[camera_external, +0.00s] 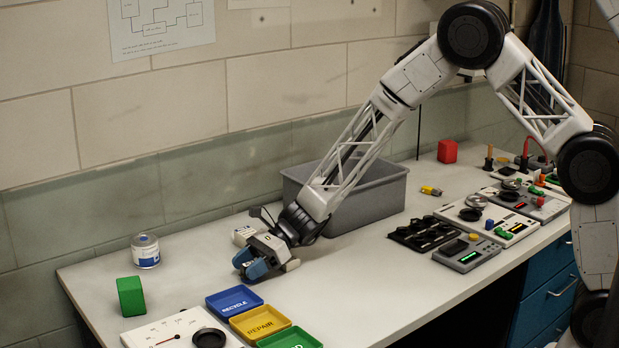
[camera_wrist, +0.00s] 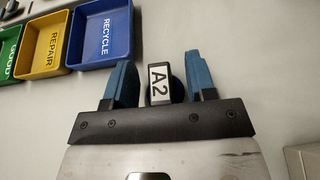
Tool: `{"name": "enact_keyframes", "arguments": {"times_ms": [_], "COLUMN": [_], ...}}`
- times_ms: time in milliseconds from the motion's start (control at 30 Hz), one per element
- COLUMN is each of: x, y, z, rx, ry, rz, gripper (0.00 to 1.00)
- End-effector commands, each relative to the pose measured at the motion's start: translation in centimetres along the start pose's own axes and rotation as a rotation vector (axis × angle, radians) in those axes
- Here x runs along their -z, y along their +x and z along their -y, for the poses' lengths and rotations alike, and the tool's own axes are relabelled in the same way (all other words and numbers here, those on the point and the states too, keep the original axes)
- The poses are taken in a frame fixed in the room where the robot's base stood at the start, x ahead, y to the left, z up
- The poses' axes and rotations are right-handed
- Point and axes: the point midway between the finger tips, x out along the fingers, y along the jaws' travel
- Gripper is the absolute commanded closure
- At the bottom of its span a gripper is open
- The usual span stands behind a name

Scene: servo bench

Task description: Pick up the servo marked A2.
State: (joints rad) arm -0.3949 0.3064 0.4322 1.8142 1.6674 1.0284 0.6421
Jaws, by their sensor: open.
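The servo marked A2 (camera_wrist: 158,84) shows its white label in the wrist view, with a dark body behind it. It stands between the two blue fingers of my gripper (camera_wrist: 162,78). The fingers are open, with a narrow gap visible on each side of the servo. In the external view my gripper (camera_external: 254,268) is low over the bench, left of the grey bin. There I cannot make out the A2 servo among the fingers.
Blue RECYCLE (camera_external: 234,301), yellow REPAIR (camera_external: 260,324) and green trays line the front. A pale block (camera_external: 243,235) sits close behind my gripper. The grey bin (camera_external: 372,206) is to its right, a can (camera_external: 145,251) and green block (camera_external: 131,296) to its left.

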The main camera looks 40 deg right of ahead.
Motion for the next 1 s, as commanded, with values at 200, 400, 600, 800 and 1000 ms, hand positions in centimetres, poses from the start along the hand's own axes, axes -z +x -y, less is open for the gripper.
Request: {"name": "enact_keyframes", "arguments": {"times_ms": [200, 400, 600, 800, 1000], "x": [-0.01, -0.01, -0.03, -0.07, -0.87], "y": [-0.01, -0.02, -0.02, -0.04, -0.36], "z": [0.0, 0.01, 0.01, 0.01, 0.03], "rx": [0.0, 0.0, 0.0, 0.0, 0.001], "ry": [0.0, 0.0, 0.0, -0.001, -0.002], "rz": [0.0, 0.0, 0.0, 0.0, 0.001], "gripper": [0.49, 0.8, 1.0, 1.0, 1.0]}}
